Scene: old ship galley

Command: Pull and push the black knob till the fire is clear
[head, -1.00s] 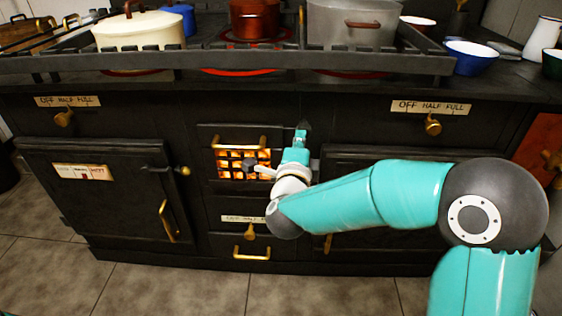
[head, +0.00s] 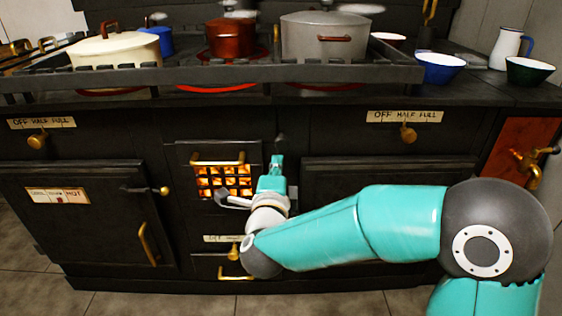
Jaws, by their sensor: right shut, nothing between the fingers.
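The black knob (head: 280,141) is small and dark, on the stove front just right of the firebox. The fire (head: 224,182) glows orange behind a dark grid below a brass handle (head: 217,160). My right gripper (head: 275,160) is shut and empty, its teal tip just below the knob. A small gap seems to show between them, but depth is hard to judge. My right wrist covers the grate's lower right corner. My left gripper is out of view.
Pots stand behind the top rail (head: 250,80), including a copper one (head: 238,40) and a grey one (head: 322,38). Brass knobs (head: 408,133) and oven door handles (head: 147,243) jut out from the front. Bowls (head: 440,68) and a jug (head: 508,48) stand at the right.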

